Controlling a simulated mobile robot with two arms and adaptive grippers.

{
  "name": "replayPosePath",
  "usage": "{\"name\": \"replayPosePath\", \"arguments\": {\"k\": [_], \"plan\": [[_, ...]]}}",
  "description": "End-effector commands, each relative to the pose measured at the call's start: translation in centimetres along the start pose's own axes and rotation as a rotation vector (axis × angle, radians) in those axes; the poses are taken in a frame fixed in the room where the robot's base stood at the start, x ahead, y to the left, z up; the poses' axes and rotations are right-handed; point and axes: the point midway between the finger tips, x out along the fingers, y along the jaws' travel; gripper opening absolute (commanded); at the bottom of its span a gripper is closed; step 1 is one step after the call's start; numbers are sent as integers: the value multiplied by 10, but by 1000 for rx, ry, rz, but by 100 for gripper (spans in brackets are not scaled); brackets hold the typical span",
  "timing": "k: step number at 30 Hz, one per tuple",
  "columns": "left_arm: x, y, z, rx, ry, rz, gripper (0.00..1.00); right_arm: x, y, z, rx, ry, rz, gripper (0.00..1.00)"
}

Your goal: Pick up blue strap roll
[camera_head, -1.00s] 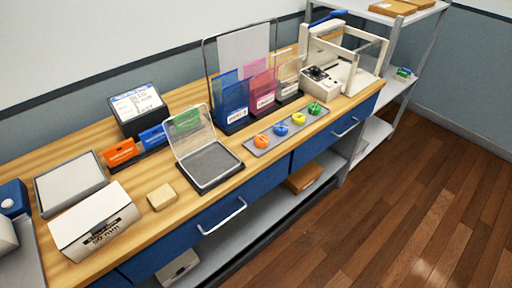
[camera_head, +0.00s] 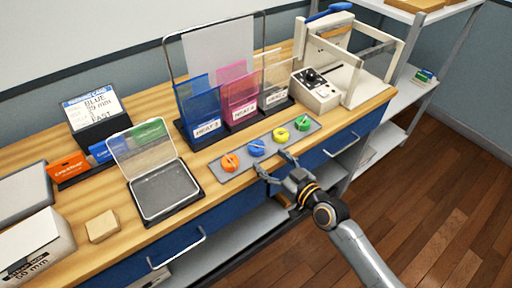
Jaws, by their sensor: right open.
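The blue strap roll (camera_head: 256,147) sits on a grey strip tray (camera_head: 222,175) near the bench's front edge, between an orange roll (camera_head: 231,162) and a yellow roll (camera_head: 281,134). A green roll (camera_head: 302,123) is at the tray's right end. My right gripper (camera_head: 273,164) is open and empty, reaching in from the lower right. Its fingers are at the front edge of the tray, just in front of the blue and yellow rolls. I cannot tell whether they touch the tray. My left gripper is not in view.
An open clear-lidded case (camera_head: 163,190) stands left of the tray. Blue, pink and clear holders (camera_head: 198,112) stand behind it. A card stand (camera_head: 93,112), a wooden block (camera_head: 102,226) and a white box (camera_head: 30,250) are at the left. A beige machine (camera_head: 318,90) stands at the right.

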Motion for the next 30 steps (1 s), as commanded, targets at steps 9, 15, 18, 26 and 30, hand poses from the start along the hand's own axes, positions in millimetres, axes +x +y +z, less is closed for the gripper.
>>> {"name": "replayPosePath", "arguments": {"k": [9,15,18,26,30], "plan": [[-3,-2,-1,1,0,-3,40,31,1,-1,1,-1,1,71],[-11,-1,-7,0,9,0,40,58,1,-5,0,0,1,71],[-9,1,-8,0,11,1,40,71,1,-2,1,0,2,71],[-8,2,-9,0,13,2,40,78,1,-1,0,-1,1,71],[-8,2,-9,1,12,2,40,78,1,-2,0,-1,2,57]]}}
